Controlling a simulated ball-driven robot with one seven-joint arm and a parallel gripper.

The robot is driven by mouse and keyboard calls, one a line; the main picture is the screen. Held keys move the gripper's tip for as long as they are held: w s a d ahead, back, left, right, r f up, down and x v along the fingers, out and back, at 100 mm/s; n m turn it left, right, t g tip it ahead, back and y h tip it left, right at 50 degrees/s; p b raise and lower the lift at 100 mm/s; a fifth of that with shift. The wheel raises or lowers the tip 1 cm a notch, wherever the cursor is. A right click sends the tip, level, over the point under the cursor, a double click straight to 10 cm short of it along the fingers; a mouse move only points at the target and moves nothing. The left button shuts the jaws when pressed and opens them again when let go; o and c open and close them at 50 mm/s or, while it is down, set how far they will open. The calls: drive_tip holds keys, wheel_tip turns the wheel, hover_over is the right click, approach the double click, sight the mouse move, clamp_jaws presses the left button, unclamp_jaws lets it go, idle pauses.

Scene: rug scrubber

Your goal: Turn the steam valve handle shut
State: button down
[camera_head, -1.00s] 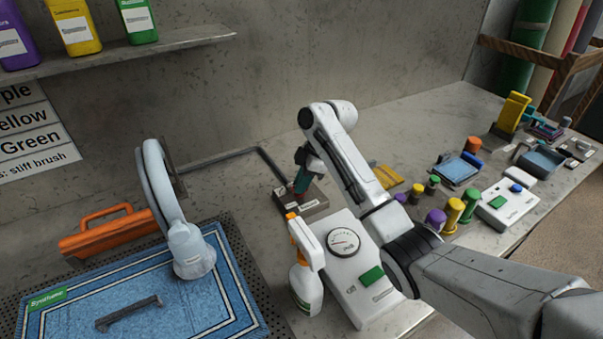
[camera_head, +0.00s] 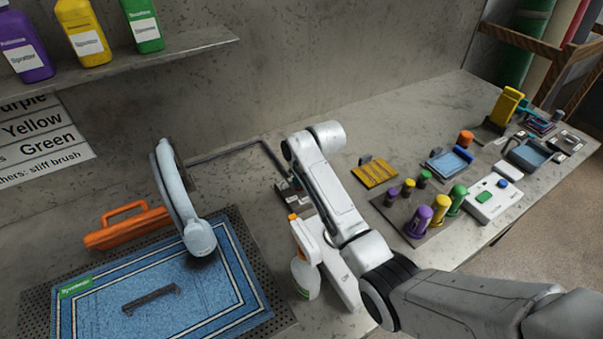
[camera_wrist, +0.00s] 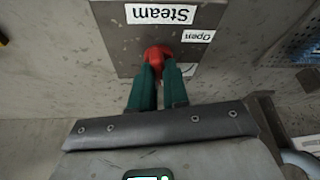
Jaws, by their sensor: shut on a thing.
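The steam valve has a red handle (camera_wrist: 157,54) on a dark grey base plate (camera_wrist: 118,40), with labels reading "Steam" and "Open" upside down in the wrist view. My gripper (camera_wrist: 158,70) has green fingers closed on the red handle from both sides. In the head view the valve base (camera_head: 287,195) shows only in part at the end of the dark pipe. My arm hides the handle and most of my gripper there.
A white spray bottle (camera_head: 305,262) with an orange top stands close left of my arm, beside a partly hidden white device (camera_head: 340,275). A blue rug (camera_head: 230,300) lies at left under a pale curved arm (camera_head: 180,200).

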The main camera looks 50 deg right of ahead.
drive_tip(key=shift+m+h+p, duration=0.45)
drive_tip(key=shift+m+h, duration=0.05)
drive_tip(key=shift+m, duration=0.7)
drive_tip(key=c, duration=1.1)
unclamp_jaws()
drive_tip(key=shift+a+r, duration=0.1)
drive_tip(key=shift+r, duration=0.05)
drive_tip(key=b+v, duration=0.1)
drive_tip(key=v, duration=0.9)
drive_tip(key=shift+s+a+r, duration=0.1)
drive_tip(key=shift+r, duration=0.15)
drive_tip(key=shift+s, duration=0.1)
